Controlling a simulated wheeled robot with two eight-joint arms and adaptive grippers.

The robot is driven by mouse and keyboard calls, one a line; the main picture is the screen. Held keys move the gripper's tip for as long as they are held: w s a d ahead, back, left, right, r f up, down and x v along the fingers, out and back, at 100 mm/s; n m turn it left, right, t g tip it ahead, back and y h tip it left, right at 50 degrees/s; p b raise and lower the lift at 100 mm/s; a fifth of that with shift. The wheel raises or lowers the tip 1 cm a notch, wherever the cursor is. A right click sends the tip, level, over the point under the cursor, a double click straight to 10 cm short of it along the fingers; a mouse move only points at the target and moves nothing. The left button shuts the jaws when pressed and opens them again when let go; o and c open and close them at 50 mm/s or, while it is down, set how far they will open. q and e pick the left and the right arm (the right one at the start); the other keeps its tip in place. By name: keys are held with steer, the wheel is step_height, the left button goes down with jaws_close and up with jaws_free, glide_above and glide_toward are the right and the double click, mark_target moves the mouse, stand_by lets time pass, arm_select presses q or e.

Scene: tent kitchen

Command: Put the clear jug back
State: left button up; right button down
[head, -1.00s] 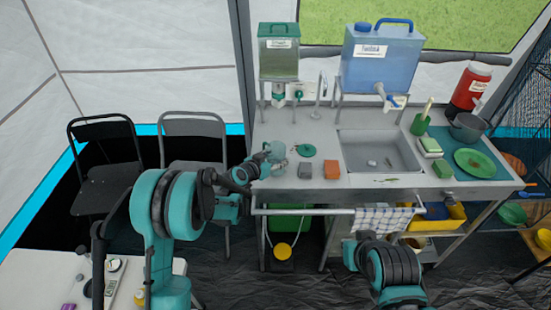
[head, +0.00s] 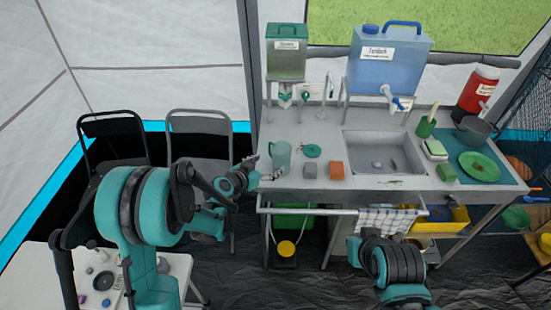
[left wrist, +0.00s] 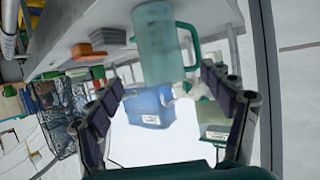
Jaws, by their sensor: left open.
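The clear jug (head: 280,157), pale teal and see-through with a green handle, stands upright at the left end of the steel counter (head: 320,118). In the left wrist view, the jug (left wrist: 157,45) appears above and beyond my fingers, its handle to the right. My left gripper (head: 254,173) is just left of the jug at the counter's edge. Its two dark fingers are spread and empty in the left wrist view (left wrist: 160,90), apart from the jug. My right arm shows at the lower right, but its fingers do not.
A green lid (head: 311,151), a grey block (head: 309,170) and an orange sponge (head: 336,170) lie right of the jug. The green-lidded dispenser (head: 287,60) and blue water tank (head: 390,62) stand behind on racks.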

arm_select(q)
steer(key=s+a+r+n+g+y, duration=0.1)
steer(key=s+a+r, duration=0.1)
steer(key=s+r, duration=0.35)
steer(key=s+a+r+n+g+y, duration=0.1)
steer(key=s+a+r+y, duration=0.15)
steer(key=s, duration=0.65)
steer(key=s+a+n+g+y, duration=0.1)
steer(key=s+a, duration=0.3)
steer(key=s, duration=0.5)
steer(key=s+a+n+g+y, duration=0.1)
steer(key=s+a+n+y, duration=0.1)
steer(key=s, duration=0.6)
steer(key=shift+s+a+n+g+y, duration=0.35)
steer(key=shift+a+n, duration=0.35)
steer(key=shift+a, duration=0.4)
